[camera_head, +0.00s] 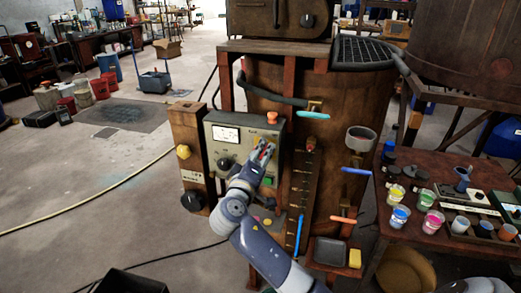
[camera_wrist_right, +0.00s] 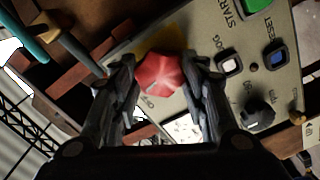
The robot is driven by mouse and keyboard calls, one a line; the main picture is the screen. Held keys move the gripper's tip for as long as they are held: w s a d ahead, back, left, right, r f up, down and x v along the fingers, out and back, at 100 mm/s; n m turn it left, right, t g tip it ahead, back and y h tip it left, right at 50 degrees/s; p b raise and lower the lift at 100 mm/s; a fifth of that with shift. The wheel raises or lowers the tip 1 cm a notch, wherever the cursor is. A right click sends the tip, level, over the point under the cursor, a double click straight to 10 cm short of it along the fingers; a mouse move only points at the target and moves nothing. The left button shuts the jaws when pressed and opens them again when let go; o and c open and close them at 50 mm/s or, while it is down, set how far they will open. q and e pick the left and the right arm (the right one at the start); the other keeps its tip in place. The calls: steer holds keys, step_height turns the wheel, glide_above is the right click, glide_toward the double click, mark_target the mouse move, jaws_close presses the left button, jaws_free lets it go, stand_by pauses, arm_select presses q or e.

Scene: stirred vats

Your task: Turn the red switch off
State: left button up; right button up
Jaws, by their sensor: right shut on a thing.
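The red switch (camera_wrist_right: 160,73) is a faceted red knob on a yellow plate on the control panel (camera_wrist_right: 284,80). In the right wrist view it sits between the two fingers of my right gripper (camera_wrist_right: 162,88), which is shut on it. In the head view my right gripper (camera_head: 264,152) reaches the front of the grey panel (camera_head: 225,140), and the fingers hide most of the switch. Lettering around the switch is partly covered, so its setting cannot be read. My left gripper is not in view.
Colored valve handles stand to the right. A table (camera_head: 376,225) with paint cups is further right.

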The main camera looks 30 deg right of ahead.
steer(key=shift+n+p, duration=1.75)
steer(key=shift+n, duration=1.15)
steer(key=shift+f, duration=0.1)
steer(key=o, duration=1.1)
steer(key=shift+c, duration=0.2)
steer(key=v, duration=1.2)
steer(key=shift+w, duration=0.1)
